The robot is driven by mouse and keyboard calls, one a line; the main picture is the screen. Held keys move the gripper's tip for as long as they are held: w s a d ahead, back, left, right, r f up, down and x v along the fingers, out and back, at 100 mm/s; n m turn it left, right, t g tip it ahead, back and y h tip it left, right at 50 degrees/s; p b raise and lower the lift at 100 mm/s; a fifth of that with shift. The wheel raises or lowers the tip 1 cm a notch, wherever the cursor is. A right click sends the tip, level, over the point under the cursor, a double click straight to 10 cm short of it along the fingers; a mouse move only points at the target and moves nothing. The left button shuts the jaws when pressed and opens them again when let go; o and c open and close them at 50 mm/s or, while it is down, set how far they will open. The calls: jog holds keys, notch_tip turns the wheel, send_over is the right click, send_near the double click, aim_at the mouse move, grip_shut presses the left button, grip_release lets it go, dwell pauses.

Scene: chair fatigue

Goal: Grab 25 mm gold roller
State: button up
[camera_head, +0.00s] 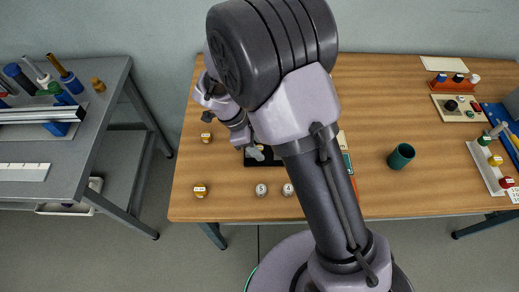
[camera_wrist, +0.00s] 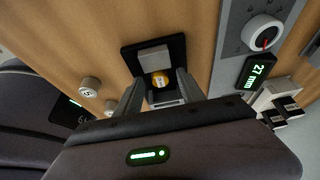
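A small gold roller (camera_wrist: 160,79) sits on a black fixture (camera_wrist: 129,57) against a grey block (camera_wrist: 153,56). Its size label is too small to read. My gripper (camera_wrist: 160,82) is open, with one finger on each side of the roller and a gap visible to it. In the head view my gripper (camera_head: 255,152) is low over the black fixture (camera_head: 250,162), partly hidden by my arm. Two other gold rollers, one farther back (camera_head: 206,137) and one at the front left (camera_head: 200,190), stand on the wooden table; their sizes are unreadable.
A grey panel (camera_wrist: 235,40) carries a dial (camera_wrist: 262,33) and a display (camera_wrist: 257,70) reading 27 mm. Two silver rollers (camera_head: 261,189) (camera_head: 288,189) stand near the front edge. A green cup (camera_head: 401,156) is at right. A grey bench (camera_head: 75,160) stands at left.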

grip_shut()
jog(key=shift+r, duration=0.1)
